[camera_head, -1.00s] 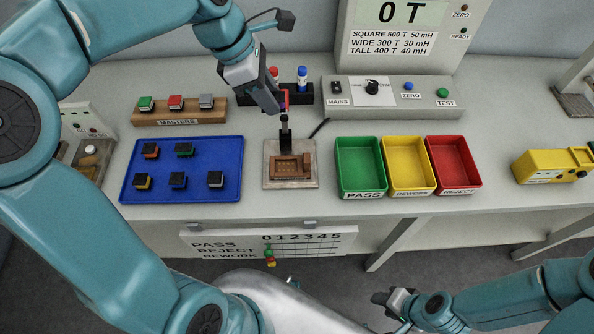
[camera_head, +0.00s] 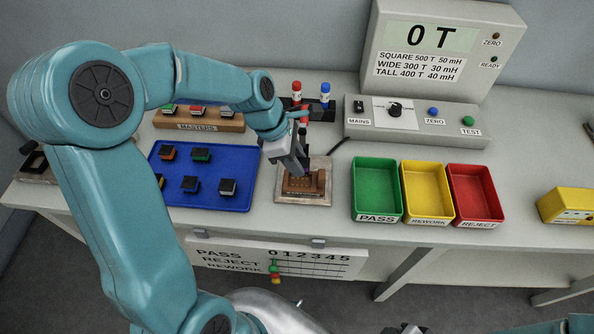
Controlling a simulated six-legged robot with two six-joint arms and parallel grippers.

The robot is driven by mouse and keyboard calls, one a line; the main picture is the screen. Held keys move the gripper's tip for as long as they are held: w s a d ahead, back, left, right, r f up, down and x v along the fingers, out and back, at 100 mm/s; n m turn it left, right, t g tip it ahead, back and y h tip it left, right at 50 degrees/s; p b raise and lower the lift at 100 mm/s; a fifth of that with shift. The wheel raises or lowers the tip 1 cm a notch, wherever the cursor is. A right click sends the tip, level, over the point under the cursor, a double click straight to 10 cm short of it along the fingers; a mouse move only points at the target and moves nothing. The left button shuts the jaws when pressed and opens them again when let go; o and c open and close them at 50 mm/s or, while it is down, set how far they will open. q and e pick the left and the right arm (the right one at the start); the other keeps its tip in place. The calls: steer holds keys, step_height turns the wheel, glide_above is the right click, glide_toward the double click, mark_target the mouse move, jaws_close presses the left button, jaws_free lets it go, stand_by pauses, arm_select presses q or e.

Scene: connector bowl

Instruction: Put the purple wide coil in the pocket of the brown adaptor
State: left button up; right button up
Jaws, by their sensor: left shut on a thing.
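The brown adaptor (camera_head: 303,191) sits on a pale square base plate (camera_head: 322,201) in the middle of the bench. My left gripper (camera_head: 302,171) comes down over the adaptor from the upper left and is shut. A small dark purple piece, which seems to be the purple wide coil (camera_head: 319,180), shows at its fingertips, right at the adaptor. The gripper hides most of the coil and the pocket. I cannot tell whether the coil is in the pocket or just above it. Only a sliver of my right gripper (camera_head: 411,330) shows at the bottom edge.
A blue tray (camera_head: 222,205) with several small coils lies left of the adaptor. Green (camera_head: 377,188), yellow (camera_head: 427,190) and red (camera_head: 477,192) bins stand to the right. The masters rack (camera_head: 202,125) and tester (camera_head: 418,121) are behind. Bare bench separates adaptor and green bin.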

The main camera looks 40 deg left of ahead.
arm_select(q)
step_height(320, 180, down, 5)
steer(key=shift+r, duration=0.2)
steer(key=shift+d, duration=0.1)
steer(key=shift+r, duration=0.1)
steer(key=o, duration=1)
steer(key=shift+f, duration=0.25)
steer(key=shift+o, duration=0.2)
steer(key=shift+r, duration=0.15)
steer(key=shift+r, duration=0.25)
steer(key=v, duration=1.1)
steer(key=shift+r, duration=0.35)
